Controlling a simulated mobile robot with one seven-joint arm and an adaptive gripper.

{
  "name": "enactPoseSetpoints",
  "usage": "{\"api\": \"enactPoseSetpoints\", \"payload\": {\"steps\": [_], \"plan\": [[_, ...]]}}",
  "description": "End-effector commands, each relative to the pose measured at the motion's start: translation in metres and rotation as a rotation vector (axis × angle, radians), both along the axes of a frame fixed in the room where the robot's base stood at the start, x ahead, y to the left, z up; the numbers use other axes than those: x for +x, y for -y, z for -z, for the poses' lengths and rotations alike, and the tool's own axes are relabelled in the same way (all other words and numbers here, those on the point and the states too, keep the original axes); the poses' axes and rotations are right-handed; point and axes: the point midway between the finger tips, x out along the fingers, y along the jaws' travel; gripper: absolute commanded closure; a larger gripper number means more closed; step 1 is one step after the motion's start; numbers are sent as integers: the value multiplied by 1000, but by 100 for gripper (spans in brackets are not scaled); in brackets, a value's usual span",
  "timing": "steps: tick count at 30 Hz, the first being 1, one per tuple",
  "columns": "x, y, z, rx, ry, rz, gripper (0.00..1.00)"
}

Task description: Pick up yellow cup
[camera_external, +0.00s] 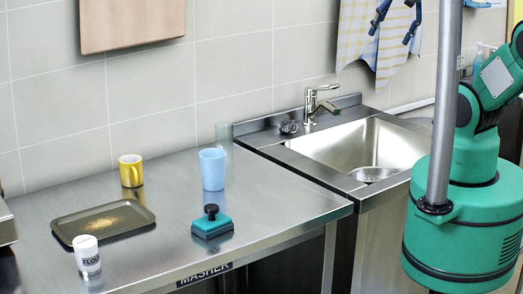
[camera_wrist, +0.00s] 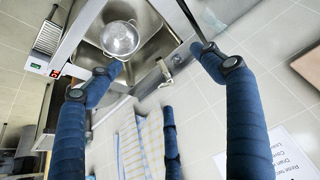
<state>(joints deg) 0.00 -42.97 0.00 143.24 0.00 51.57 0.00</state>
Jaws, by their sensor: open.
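The yellow cup (camera_external: 131,172) stands upright on the steel counter, behind the dark tray and near the tiled wall, in the external view. A pale patch shows on its side. It does not show in the wrist view. My gripper (camera_external: 391,33) is high at the top right of the external view, in front of the hanging towels and far from the cup. In the wrist view my gripper (camera_wrist: 156,58) has its two blue fingers wide apart with nothing held between them.
A light blue cup (camera_external: 212,170), a clear glass (camera_external: 224,136), a teal block with a black knob (camera_external: 212,225), a dark tray (camera_external: 75,225) and a white flour shaker (camera_external: 87,258) share the counter. The sink (camera_external: 335,150) and faucet (camera_external: 312,104) are to the right.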

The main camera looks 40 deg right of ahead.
Motion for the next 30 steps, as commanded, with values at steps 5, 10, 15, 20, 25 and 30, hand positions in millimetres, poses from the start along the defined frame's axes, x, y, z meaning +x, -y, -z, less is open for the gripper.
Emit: {"api": "enactPoseSetpoints", "payload": {"steps": [5, 10, 15, 20, 25, 30], "plan": [[0, 0, 0, 0, 0, 0, 25], [0, 0, 0, 0, 0, 0, 25], [7, -3, -3, 1, -1, -9, 25], [27, -11, -8, 1, -7, -34, 25], [64, -30, -15, 4, -16, -80, 25], [109, -56, -18, 6, -25, -133, 25]]}}
